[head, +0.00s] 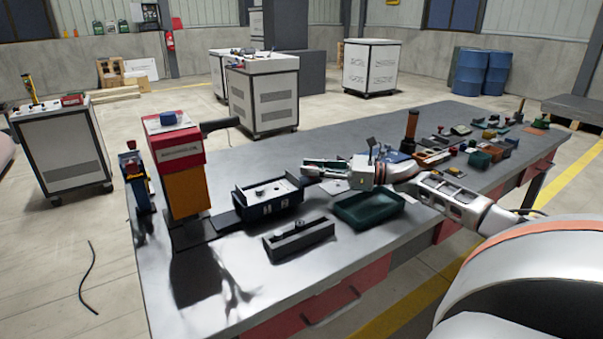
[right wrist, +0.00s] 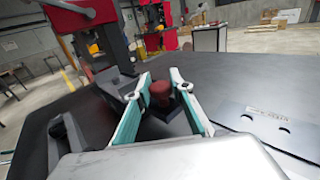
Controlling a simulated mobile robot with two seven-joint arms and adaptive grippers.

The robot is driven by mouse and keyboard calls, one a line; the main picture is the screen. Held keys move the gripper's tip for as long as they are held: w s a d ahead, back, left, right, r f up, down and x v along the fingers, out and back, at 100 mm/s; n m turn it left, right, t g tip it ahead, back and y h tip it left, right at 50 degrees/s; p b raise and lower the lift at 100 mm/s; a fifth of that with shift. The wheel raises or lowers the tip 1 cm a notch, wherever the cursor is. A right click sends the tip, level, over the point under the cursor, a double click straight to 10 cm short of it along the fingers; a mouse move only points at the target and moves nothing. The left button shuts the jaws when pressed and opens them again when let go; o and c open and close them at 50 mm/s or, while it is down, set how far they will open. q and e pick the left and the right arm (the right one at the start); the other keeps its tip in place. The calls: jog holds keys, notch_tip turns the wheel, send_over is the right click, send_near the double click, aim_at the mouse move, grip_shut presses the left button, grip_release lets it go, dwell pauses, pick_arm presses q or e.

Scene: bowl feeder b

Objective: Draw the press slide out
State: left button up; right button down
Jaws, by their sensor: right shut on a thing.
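The press (head: 185,170), red above and orange below, stands upright on a dark base at the table's left end. A dark blue tray-like part (head: 268,209) with a pale top sits to its right, and a dark piece runs between them; it looks like the slide. My right gripper (head: 308,170) reaches in from the right, just behind and right of this part. In the right wrist view my right gripper (right wrist: 161,88) has its teal-padded fingers on either side of a dark red knob (right wrist: 160,95) and is shut on it. The knob is hidden in the head view. My left gripper is not in view.
Several small bins and parts crowd the right end. A small blue device (head: 137,185) stands left of the press. The front left of the table is clear.

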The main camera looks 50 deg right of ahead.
jog(key=shift+d, duration=0.25)
jog(key=c, duration=1.9)
grip_release()
jog(key=shift+r, duration=0.1)
jog(key=shift+o, duration=0.7)
jog(key=shift+d, duration=0.15)
jog(key=shift+s, duration=0.1)
jog(key=shift+s+f, duration=0.2)
jog(key=v, duration=1.1)
jog(key=shift+s+d+r, duration=0.1)
jog(key=shift+s+r, duration=0.05)
jog(key=shift+s, duration=0.1)
